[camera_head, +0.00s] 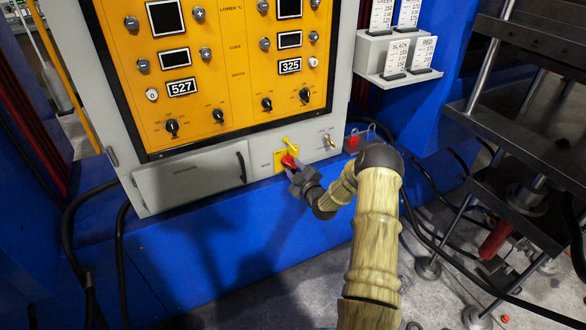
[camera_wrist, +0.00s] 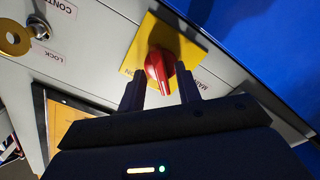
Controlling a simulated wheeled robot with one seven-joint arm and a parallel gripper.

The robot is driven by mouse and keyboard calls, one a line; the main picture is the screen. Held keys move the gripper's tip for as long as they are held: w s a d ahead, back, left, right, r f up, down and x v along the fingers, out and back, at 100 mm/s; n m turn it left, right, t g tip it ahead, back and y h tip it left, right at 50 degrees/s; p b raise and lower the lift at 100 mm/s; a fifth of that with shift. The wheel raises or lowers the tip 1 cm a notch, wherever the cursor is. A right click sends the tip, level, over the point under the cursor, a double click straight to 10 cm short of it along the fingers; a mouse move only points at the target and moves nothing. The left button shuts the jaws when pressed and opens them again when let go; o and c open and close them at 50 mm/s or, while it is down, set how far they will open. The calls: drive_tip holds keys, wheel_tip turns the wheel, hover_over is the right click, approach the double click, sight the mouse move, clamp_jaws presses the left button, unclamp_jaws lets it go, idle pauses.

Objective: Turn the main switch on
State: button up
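The main switch is a red rotary knob (camera_head: 288,161) on a yellow plate, low on the grey control cabinet. In the wrist view the red knob (camera_wrist: 159,68) sits on its yellow plate (camera_wrist: 185,36), with a partly hidden "MAIN" label beside it and "ON" lettering by the knob. My gripper (camera_head: 294,172) is right at the knob in the head view. In the wrist view my gripper (camera_wrist: 160,92) has one dark finger on each side of the knob's handle, with a narrow gap showing at the sides. Firm contact is not visible.
A keyed lock (camera_wrist: 40,30) with a brass key (camera_wrist: 14,40) is beside the switch. The orange control panel (camera_head: 215,80) is above, and a drawer-like door (camera_head: 190,180) is to the left. A card shelf (camera_head: 400,58) and a metal press (camera_head: 520,130) stand right. Black cables run nearby.

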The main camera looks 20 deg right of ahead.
drive_tip(key=shift+w+a, duration=0.1)
drive_tip(key=shift+w, duration=0.55)
clamp_jaws()
